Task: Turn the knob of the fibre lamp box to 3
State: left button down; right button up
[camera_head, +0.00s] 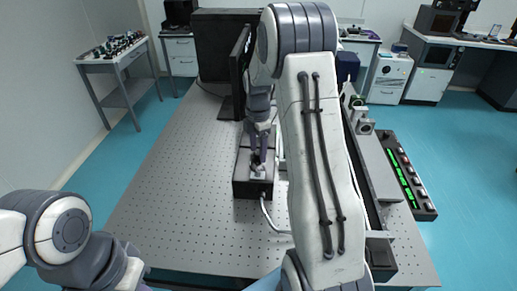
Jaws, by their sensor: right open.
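The fibre lamp box (241,189), a dark box with a perforated-looking grey top, stands on the optical table in the middle of the view. A light cable leaves its lower right corner. My right gripper (258,170) points down at the top of the box, near its front end, with its jaws open. The gripper covers that part of the box, so the knob and its scale cannot be made out. I cannot tell whether the fingers touch anything. My left arm shows at the lower left, but its gripper is out of view.
The perforated optical table (180,185) is clear left of the box. A black monitor (237,75) stands behind it. A long rail with optics and a black unit with green displays (404,175) lie to the right. My right arm hides the table's centre right.

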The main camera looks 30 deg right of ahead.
jog(key=shift+f, duration=0.3)
grip_shut()
jog(key=shift+m, duration=0.3)
